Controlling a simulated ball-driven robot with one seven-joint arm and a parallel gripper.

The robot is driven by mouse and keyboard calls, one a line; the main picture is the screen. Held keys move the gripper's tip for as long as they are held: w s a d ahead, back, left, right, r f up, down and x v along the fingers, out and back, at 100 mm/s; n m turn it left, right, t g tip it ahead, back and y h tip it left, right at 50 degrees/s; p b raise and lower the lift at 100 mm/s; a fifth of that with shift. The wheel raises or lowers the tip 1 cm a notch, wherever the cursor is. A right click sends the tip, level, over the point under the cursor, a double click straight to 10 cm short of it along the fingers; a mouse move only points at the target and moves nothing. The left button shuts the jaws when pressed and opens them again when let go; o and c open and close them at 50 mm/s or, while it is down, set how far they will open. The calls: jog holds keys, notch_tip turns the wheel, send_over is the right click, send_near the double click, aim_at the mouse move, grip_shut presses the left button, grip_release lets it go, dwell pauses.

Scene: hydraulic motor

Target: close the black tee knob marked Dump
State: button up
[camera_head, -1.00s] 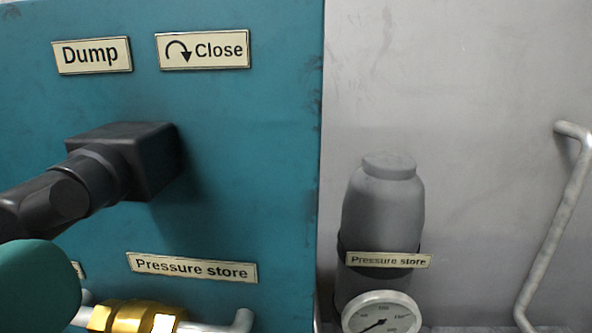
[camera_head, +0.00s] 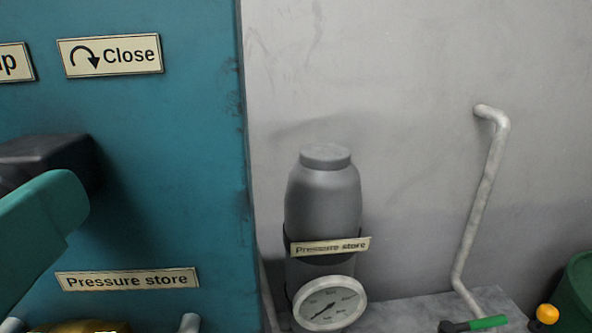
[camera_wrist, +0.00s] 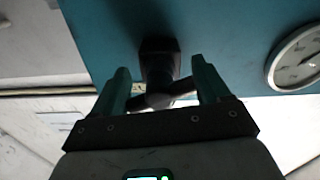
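The black tee knob (camera_wrist: 158,90) projects from the teal panel in the wrist view, with its crossbar lying between the two fingers of my gripper (camera_wrist: 160,66). The fingers are spread apart on either side, and I cannot tell whether one touches the bar's end. In the head view the knob's black block (camera_head: 50,155) shows at the left edge, and a teal finger of my gripper (camera_head: 62,205) covers the knob's handle. The Dump label (camera_head: 14,63) is cut off; only its last letters show. The Close label (camera_head: 110,55) has a clockwise arrow.
A grey pressure store bottle (camera_head: 323,200) with a gauge (camera_head: 330,303) stands right of the teal panel (camera_head: 170,220). A bent grey pipe (camera_head: 485,200) runs along the wall. A green-handled lever (camera_head: 485,323) and an orange knob (camera_head: 547,313) are at bottom right.

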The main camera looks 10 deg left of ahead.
jog(key=c, duration=0.6)
jog(key=shift+f+m+b, duration=0.2)
jog(key=shift+m+b, duration=0.9)
jog(key=shift+b, duration=0.15)
jog(key=shift+r+m+b, duration=0.2)
jog(key=shift+m+b, duration=0.45)
jog(key=shift+m, duration=0.55)
jog(key=o, duration=0.9)
jog(key=shift+s, duration=0.15)
jog(key=b+v, duration=0.1)
jog(key=v, duration=0.9)
jog(key=shift+s, duration=0.3)
